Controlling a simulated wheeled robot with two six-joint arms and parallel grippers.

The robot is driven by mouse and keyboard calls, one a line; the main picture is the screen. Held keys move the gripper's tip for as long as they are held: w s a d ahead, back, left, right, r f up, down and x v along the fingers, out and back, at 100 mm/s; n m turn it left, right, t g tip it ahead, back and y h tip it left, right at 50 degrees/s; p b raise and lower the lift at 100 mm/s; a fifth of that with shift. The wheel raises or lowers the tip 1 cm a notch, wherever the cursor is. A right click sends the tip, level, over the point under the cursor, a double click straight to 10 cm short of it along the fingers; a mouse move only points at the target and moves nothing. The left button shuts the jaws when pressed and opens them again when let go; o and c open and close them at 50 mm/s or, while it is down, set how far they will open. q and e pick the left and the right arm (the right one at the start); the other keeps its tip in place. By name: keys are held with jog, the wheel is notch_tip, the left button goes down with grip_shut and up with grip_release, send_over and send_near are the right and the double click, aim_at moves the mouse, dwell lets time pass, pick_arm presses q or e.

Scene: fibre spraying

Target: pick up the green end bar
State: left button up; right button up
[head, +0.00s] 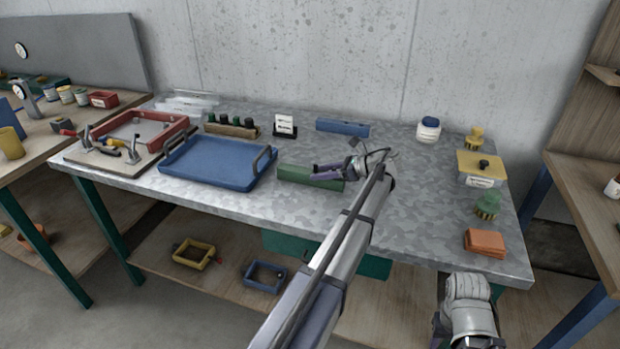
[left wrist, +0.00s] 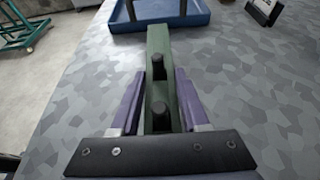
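The green end bar (head: 296,175) lies on the grey mottled worktable, just right of the blue tray. In the left wrist view the bar (left wrist: 160,48) runs away from me and has two black pegs on top. My left gripper (head: 328,172) is at the bar's right end. Its purple fingers (left wrist: 160,100) stand on both sides of the bar, very close to it. I cannot tell whether they press on it. The bar shows no clear lift off the table. Part of my right arm shows at the bottom right, and I make out no fingers there.
The blue tray (head: 205,169) with handles is left of the bar. A blue bar (head: 342,127) and a small card stand (head: 285,126) are behind. A yellow box (head: 481,168), green knob (head: 487,205) and orange blocks (head: 484,242) line the right edge. The table's middle right is clear.

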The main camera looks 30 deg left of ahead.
pick_arm(q)
grip_shut()
dwell(0.9)
